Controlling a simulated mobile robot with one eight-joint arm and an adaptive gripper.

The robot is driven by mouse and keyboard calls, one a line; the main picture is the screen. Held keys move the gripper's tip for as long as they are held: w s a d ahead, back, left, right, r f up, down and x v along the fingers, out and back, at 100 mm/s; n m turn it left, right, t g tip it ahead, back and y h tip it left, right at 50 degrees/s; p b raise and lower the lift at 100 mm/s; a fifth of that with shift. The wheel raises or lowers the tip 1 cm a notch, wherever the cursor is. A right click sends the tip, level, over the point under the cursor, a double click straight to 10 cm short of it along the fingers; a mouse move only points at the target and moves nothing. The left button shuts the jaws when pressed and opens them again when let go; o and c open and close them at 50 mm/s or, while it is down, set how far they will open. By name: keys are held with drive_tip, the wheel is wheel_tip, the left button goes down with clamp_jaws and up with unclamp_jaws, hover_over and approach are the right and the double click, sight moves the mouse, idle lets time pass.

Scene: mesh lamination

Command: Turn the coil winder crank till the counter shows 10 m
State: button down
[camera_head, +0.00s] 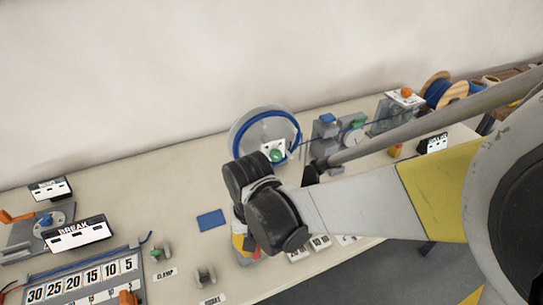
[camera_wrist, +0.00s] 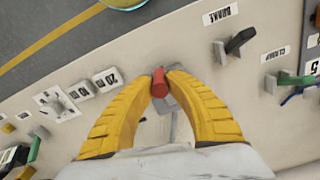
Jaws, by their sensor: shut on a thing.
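My gripper (camera_wrist: 160,78) has its yellow fingers closed around a red cylindrical handle (camera_wrist: 159,84) in the wrist view. A grey bar (camera_wrist: 178,103) shows just beside and below the handle; how they join is partly hidden. In the head view my gripper (camera_head: 243,247) is mostly behind my black wrist, low over the table. A winder-like round reel (camera_head: 238,133) with a blue rim stands at the back, with a green knob (camera_head: 276,156) at its front. I cannot read any counter.
A blue cable spool (camera_head: 437,92) stands at the back right. A blue pad (camera_head: 211,219) lies left of my wrist. Bare table (camera_head: 130,200) lies behind the clamps.

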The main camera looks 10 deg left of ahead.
drive_tip(key=c, duration=1.3)
unclamp_jaws()
drive_tip(key=shift+r, duration=0.1)
wheel_tip(320, 180, up, 12)
drive_tip(key=shift+f, duration=0.1)
drive_tip(key=shift+d, duration=0.1)
